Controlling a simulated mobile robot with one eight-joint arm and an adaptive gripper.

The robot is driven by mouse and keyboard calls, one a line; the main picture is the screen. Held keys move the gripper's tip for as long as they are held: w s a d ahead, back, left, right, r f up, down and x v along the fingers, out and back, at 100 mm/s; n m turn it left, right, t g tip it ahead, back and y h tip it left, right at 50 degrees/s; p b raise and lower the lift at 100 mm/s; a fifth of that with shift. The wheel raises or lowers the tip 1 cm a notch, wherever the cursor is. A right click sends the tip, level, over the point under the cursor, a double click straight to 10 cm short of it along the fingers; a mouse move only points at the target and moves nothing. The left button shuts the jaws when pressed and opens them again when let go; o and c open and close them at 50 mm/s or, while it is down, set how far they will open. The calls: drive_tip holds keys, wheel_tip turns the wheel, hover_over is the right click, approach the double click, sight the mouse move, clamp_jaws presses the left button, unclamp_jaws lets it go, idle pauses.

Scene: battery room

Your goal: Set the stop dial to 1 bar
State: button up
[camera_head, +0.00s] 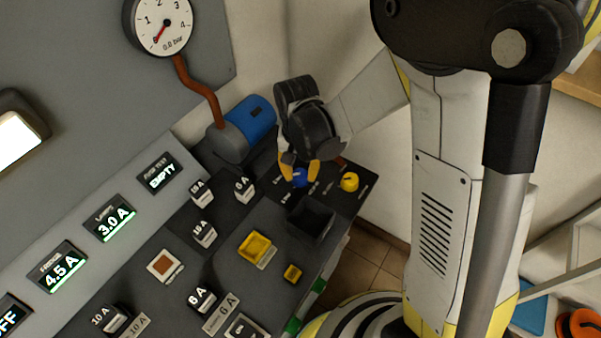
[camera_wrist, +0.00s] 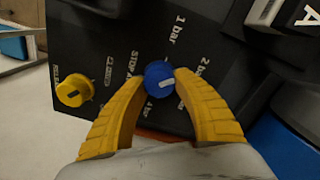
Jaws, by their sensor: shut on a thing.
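The stop dial (camera_wrist: 159,76) is a round blue knob with a pale mark on its top, on a dark panel. Labels "1 bar" (camera_wrist: 180,25) and "2 bar" (camera_wrist: 203,72) stand around it, with another bar label partly covered near my fingers. The pale mark lies toward the "2 bar" side; its exact setting is hard to tell. My gripper (camera_wrist: 161,80) has its yellow fingertips shut on the dial from both sides. In the head view my gripper (camera_head: 299,170) reaches down to the blue dial (camera_head: 300,178), which is partly hidden.
A yellow knob (camera_head: 349,181) sits close beside the dial. A gauge (camera_head: 161,24) has its red needle at the low end. A blue motor-like cylinder (camera_head: 249,119) stands behind. A dark open bin (camera_head: 311,220), a yellow tray (camera_head: 256,247) and several fuse blocks are on the bench.

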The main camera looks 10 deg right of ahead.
sight(298, 174)
drive_tip(key=n, duration=0.5)
drive_tip(key=shift+a+n+b, duration=0.1)
drive_tip(key=shift+n+b, duration=0.2)
drive_tip(key=shift+b, duration=0.1)
drive_tip(key=shift+s+n, duration=0.1)
drive_tip(key=shift+n, duration=2)
drive_tip(key=o, duration=1.2)
drive_tip(key=shift+c, duration=0.2)
wheel_tip(298, 174, up, 12)
drive_tip(key=shift+a, duration=0.2)
drive_tip(key=shift+s, duration=0.1)
